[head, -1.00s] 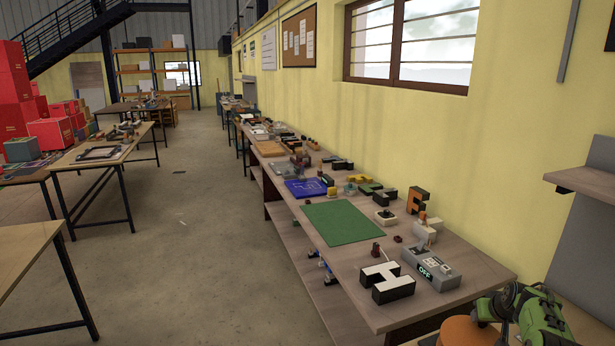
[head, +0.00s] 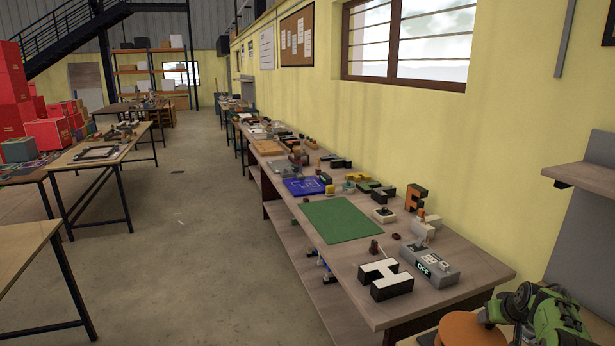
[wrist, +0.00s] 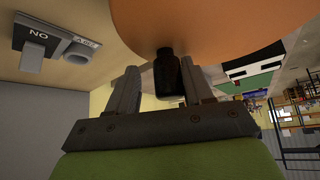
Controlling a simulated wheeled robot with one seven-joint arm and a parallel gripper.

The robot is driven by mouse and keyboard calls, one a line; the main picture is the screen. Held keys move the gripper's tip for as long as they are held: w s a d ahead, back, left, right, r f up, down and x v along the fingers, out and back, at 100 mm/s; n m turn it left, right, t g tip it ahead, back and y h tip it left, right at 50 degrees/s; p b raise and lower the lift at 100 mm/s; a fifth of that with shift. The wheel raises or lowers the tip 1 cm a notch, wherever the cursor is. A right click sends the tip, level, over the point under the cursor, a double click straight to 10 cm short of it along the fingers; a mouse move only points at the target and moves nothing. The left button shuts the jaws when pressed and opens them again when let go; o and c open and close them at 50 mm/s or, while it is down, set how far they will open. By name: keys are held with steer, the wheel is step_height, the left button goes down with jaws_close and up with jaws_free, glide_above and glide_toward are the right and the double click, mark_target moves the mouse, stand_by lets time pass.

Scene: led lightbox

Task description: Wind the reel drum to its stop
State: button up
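The reel drum (head: 462,328) shows as an orange disc at the bottom right of the head view, cut by the frame edge. Its orange face (wrist: 205,22) fills the top of the wrist view. A dark knob-like handle (wrist: 169,72) stands out from the drum, near its rim. My gripper (wrist: 160,82) has its two grey fingers apart, one on each side of the handle. A gap shows by the left finger; the right finger is close to the handle, and contact is unclear. In the head view my green arm is just right of the drum and the fingers are hidden.
A long workbench (head: 440,294) runs along the yellow wall, with a green mat (head: 342,220), an H-shaped block (head: 386,280) and a grey OFF box (head: 430,266). A grey NO switch panel (wrist: 38,36) shows in the wrist view.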

steer(key=shift+s+a+f, duration=0.2)
steer(key=shift+a+f, duration=0.1)
steer(key=shift+f, duration=0.3)
steer(key=shift+w+v, duration=0.25)
steer(key=shift+v, duration=3.3)
steer(key=shift+w+r, duration=0.1)
steer(key=shift+r, duration=0.15)
steer(key=s+a+r+n, duration=0.1)
steer(key=s+a+r, duration=0.35)
steer(key=a, duration=0.25)
steer(key=s+a+r, duration=0.3)
steer(key=a+r, duration=0.2)
steer(key=a, duration=0.3)
steer(key=s+a+r+n, duration=0.1)
steer(key=s+a+r, duration=0.2)
steer(key=a+r, duration=0.3)
steer(key=s+a+f, duration=0.1)
steer(key=s+a, duration=0.2)
steer(key=s, duration=0.5)
steer(key=s+a+f+y, duration=0.1)
steer(key=s+a, duration=0.3)
steer(key=s, duration=0.3)
steer(key=s+a+f+g, duration=0.1)
steer(key=s+a, duration=0.3)
steer(key=s, duration=0.4)
steer(key=shift+s+a+f, duration=0.2)
steer(key=shift+s+f, duration=0.1)
steer(key=shift+s, duration=0.05)
